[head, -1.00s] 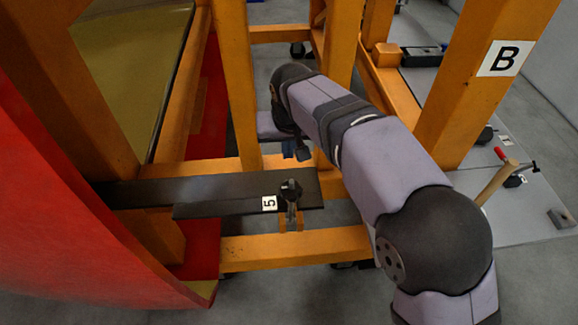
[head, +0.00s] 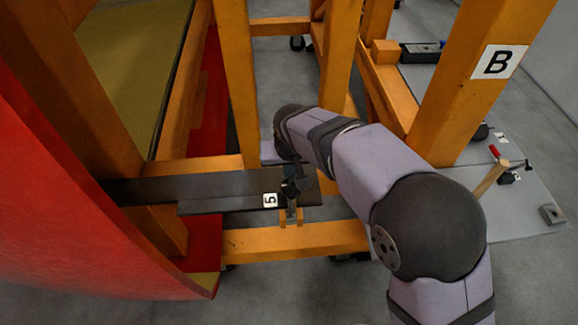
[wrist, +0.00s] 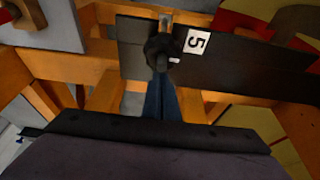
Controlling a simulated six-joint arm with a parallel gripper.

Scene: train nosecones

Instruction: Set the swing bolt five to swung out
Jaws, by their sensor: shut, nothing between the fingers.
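Swing bolt five is a dark bolt with a black knob (head: 290,189), at the right end of a dark flat bar (head: 225,200) beside a white label "5" (head: 270,200). In the wrist view the knob (wrist: 164,48) is at upper centre, with the label (wrist: 197,41) to its right. The bolt lies across the bar end, over an orange bracket (head: 291,217). My gripper (wrist: 161,82) is shut and empty, its blue fingers pointing at the knob. Their tips are at or just short of it; I cannot tell if they touch. In the head view the gripper is mostly hidden.
Orange frame posts and beams (head: 290,240) surround the bar. A large red curved shell (head: 70,220) stands at left. A grey board (head: 525,205) with a wooden-handled tool lies at right, below post B (head: 497,62).

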